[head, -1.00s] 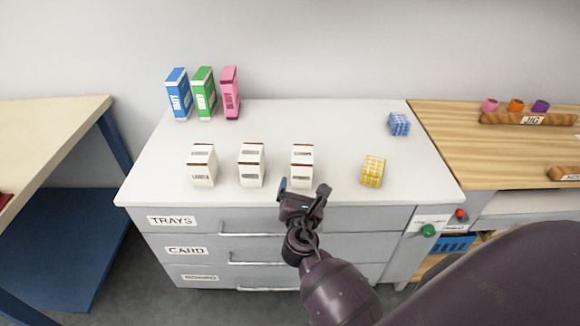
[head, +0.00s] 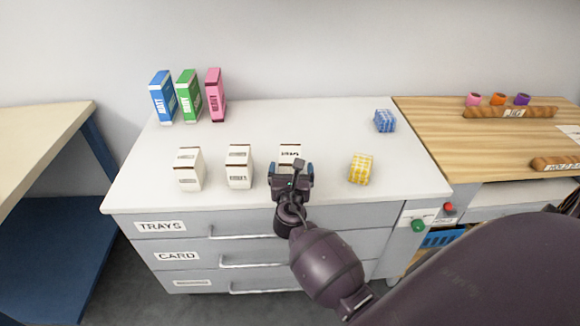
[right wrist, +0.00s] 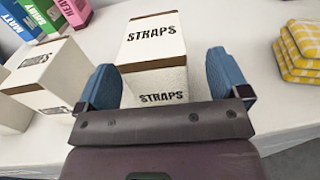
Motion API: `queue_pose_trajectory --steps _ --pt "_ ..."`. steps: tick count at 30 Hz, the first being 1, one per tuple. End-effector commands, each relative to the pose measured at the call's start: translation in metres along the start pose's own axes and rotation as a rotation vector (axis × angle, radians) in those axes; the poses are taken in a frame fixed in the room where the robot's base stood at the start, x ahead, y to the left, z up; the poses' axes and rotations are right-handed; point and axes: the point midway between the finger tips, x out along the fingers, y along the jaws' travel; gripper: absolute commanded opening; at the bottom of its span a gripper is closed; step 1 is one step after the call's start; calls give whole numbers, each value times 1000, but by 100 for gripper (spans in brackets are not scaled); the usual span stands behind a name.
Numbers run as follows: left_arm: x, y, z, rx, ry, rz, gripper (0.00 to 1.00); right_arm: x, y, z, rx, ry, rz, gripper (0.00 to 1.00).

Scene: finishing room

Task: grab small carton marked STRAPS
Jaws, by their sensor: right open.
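The small white carton marked STRAPS (right wrist: 155,45) stands upright in the right wrist view, its name readable on its top and front. In the head view it is the rightmost of three white cartons (head: 290,152), partly hidden behind my right gripper (head: 292,172). My right gripper is open, with a blue-padded finger on each side of the carton's near part in the right wrist view (right wrist: 165,85). I cannot tell whether the fingers touch it. My left gripper is not in view.
Two similar white cartons (head: 239,167) (head: 189,169) stand to the left. A yellow checked stack (head: 361,169) is to the right, a blue one (head: 385,121) behind it. Blue, green and pink boxes (head: 190,96) stand at the back left of the white top (head: 300,115).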

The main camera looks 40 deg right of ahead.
Motion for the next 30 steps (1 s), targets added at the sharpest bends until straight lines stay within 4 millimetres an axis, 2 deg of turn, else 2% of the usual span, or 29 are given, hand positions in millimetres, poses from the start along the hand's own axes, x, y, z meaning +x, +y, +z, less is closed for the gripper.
queue_pose_trajectory --steps 7,17,20,29,30 --pt "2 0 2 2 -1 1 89 32 4 -2 -1 1 0 94" --pt "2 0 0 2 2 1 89 38 4 -1 0 0 0 94" --pt "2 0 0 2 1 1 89 38 4 -1 0 0 0 81" --pt "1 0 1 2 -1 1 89 38 4 -1 0 1 0 35" --pt "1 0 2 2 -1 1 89 38 4 0 1 -1 0 34"
